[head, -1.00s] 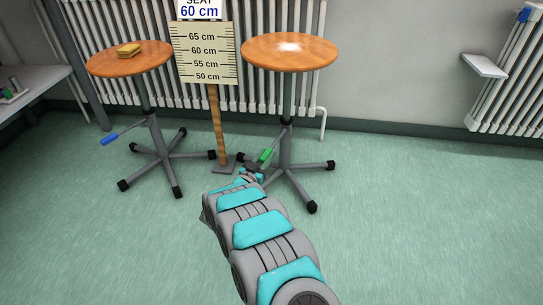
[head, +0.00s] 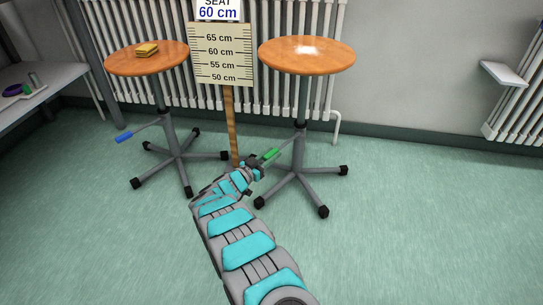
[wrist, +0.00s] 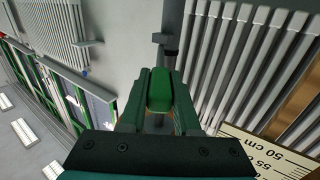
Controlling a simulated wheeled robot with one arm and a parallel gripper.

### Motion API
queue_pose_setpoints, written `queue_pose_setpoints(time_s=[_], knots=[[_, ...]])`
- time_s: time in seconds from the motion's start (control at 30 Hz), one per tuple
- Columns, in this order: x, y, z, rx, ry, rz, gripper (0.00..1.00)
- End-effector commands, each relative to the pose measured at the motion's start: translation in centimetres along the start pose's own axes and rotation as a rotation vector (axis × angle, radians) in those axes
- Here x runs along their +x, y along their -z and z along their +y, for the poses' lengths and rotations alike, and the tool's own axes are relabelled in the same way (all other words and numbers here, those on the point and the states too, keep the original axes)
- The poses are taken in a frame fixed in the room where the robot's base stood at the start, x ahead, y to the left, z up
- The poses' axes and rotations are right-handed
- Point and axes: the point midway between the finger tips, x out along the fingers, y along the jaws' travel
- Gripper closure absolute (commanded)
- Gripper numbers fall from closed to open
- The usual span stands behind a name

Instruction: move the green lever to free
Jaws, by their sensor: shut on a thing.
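The green lever (head: 270,154) sticks out to the left from the column of the right stool (head: 306,56), below its round orange seat. My gripper (head: 256,164) is at the lever's left end, low in front of the stool. In the wrist view the green lever grip (wrist: 160,92) sits between the two fingers of my gripper (wrist: 159,100), which are shut on it. No lever position marking can be read. The fingers hide part of the grip.
A left stool (head: 146,60) carries a yellow block (head: 146,49) and has a blue lever (head: 125,138). A height scale board (head: 220,54) on a wooden post stands between the stools. A radiator is behind. Floor at the right is clear.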

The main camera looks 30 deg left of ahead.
Motion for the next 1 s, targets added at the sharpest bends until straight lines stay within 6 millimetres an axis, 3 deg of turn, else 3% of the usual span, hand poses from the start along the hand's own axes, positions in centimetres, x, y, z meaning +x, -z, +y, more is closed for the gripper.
queue_pose_setpoints(time_s=[0.27,0.3,0.53,0.83,1.0], knots=[[0.1,0.3,-0.2,0.004,0.006,0.003,1.00],[0.1,0.3,-0.3,0.004,0.006,0.003,0.68],[0.0,0.2,-0.2,0.003,0.005,0.002,0.42],[-0.2,0.2,-0.2,0.002,0.004,0.001,0.40],[-2.1,0.2,-0.3,0.003,0.008,-0.001,0.40]])
